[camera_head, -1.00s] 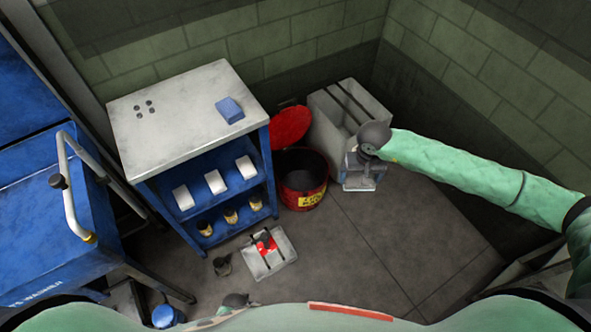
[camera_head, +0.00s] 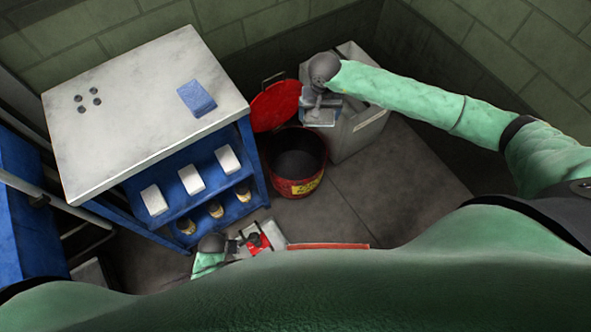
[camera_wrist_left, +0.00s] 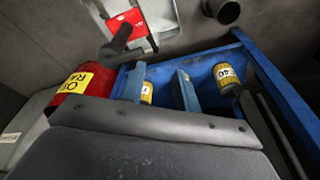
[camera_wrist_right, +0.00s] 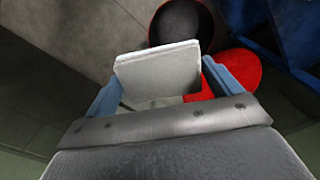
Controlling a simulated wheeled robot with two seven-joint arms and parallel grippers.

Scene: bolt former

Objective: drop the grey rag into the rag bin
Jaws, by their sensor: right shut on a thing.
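The grey rag (camera_wrist_right: 158,72), a pale folded block, is clamped between the blue fingers of my right gripper (camera_wrist_right: 163,95). In the head view my right gripper (camera_head: 321,108) hangs in the air to the right of the rag bin's raised red lid (camera_head: 276,106). The rag bin (camera_head: 297,186) is a round red bin with a yellow label and a dark open mouth. In the right wrist view the bin (camera_wrist_right: 210,25) shows beyond the rag's far edge. My left gripper (camera_wrist_left: 160,88) has its fingers apart with nothing seen held; it is low at the cart's front (camera_head: 210,250).
A blue cart (camera_head: 150,105) with a grey top stands left of the bin, bearing a blue folded cloth or pad (camera_head: 197,98), white blocks and yellow-labelled cans. A pale grey box (camera_head: 360,128) stands right of the bin. A red-and-white item (camera_head: 258,241) lies on the floor.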

